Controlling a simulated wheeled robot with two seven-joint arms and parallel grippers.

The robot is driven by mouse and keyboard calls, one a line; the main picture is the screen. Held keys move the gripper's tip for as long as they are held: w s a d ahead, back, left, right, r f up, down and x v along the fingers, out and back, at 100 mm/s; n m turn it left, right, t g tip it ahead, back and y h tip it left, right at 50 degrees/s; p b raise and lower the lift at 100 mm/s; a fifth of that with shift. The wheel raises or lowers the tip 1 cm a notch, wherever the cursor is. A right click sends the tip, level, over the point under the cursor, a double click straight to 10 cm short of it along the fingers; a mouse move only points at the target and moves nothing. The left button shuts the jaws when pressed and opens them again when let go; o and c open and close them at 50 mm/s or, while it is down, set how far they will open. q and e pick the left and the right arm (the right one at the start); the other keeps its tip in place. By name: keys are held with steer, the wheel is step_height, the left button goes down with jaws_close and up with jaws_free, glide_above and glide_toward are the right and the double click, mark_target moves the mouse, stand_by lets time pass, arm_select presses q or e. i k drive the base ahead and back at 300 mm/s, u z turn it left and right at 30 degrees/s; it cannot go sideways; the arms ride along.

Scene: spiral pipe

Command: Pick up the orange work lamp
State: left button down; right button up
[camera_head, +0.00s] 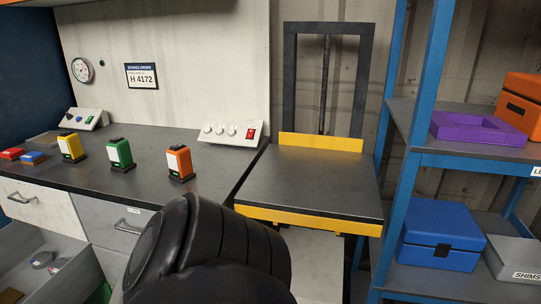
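The orange work lamp (180,163) stands upright on the dark counter (217,161), toward its right side. It has a white front panel and a black base and top. A green lamp (120,154) and a yellow lamp (71,147) of the same shape stand to its left. A thick black arm link of mine fills the bottom middle, below and to the right of the orange lamp, apart from it in the picture. Neither of my grippers shows in this view.
A lift table (312,181) with yellow edges stands right of the counter. A control box (228,132) with a red switch sits behind the orange lamp. Blue shelving (402,100) at right holds boxes. An open drawer (95,267) juts out lower left. Red and blue items lie at far left.

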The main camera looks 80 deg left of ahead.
mark_target(179, 161)
steer(key=i, duration=0.6)
steer(key=u, duration=3.75)
